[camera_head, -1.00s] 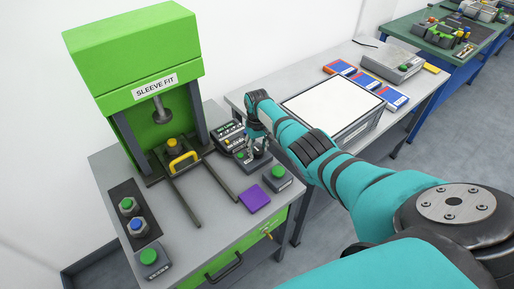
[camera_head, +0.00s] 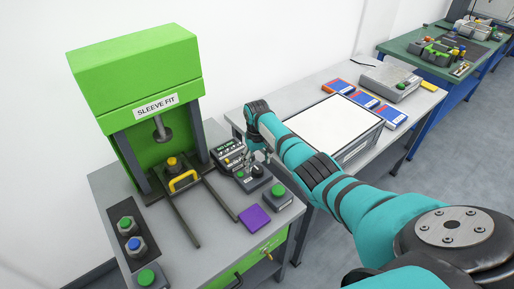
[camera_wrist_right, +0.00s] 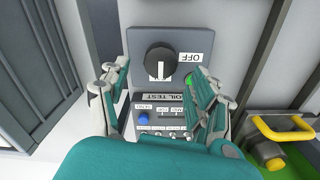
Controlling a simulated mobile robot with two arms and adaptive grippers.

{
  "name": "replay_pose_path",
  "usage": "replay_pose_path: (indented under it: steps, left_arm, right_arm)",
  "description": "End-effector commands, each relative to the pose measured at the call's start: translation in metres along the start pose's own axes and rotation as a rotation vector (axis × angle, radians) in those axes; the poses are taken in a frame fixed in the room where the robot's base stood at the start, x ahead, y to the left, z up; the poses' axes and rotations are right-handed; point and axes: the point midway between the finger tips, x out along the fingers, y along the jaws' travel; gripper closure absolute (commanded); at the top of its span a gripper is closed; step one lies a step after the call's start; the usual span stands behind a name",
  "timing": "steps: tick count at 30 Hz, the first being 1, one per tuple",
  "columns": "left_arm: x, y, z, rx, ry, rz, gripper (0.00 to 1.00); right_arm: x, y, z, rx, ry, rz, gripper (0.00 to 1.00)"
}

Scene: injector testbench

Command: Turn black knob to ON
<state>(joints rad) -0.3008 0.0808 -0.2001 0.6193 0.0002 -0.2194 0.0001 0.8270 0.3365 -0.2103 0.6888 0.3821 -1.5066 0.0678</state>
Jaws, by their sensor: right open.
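The black knob (camera_wrist_right: 158,62) is on a grey panel in the right wrist view, with a white mark on its face. An OFF label (camera_wrist_right: 190,58), upside down in this view, is to the right of the knob. My right gripper (camera_wrist_right: 157,78) is open, its fingers spread to either side of the knob's line with a gap between them; I see no contact. In the head view my right gripper (camera_head: 262,160) is over the small control box and partly hides the knob. My left gripper is not in view.
The green SLEEVE FIT press (camera_head: 140,85) stands at left. A purple pad (camera_head: 254,217) and a green-button box (camera_head: 279,196) are near the bench's front.

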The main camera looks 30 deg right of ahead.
Motion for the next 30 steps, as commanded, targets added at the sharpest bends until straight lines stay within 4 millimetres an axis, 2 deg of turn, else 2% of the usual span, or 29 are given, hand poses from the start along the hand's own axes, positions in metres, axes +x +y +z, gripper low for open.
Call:
replay_pose_path:
  steps: [1, 6, 12, 18, 30]
  left_arm:
    - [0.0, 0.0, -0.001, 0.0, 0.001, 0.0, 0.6]
    - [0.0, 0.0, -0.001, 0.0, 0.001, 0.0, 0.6]
    - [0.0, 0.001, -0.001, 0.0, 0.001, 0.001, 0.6]
    - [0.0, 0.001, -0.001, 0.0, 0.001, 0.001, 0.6]
    - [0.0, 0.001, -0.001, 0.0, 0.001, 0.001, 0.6]
  right_arm:
    - [-0.015, 0.001, -0.002, 0.0, 0.009, 0.0, 0.36]
    - [-0.051, 0.001, -0.002, 0.001, 0.007, -0.001, 0.36]
    - [-0.08, 0.001, -0.001, 0.002, 0.004, 0.0, 0.36]
    - [-0.088, 0.001, -0.001, 0.002, 0.002, 0.0, 0.36]
    - [-0.088, 0.001, -0.001, 0.002, 0.003, 0.0, 0.36]
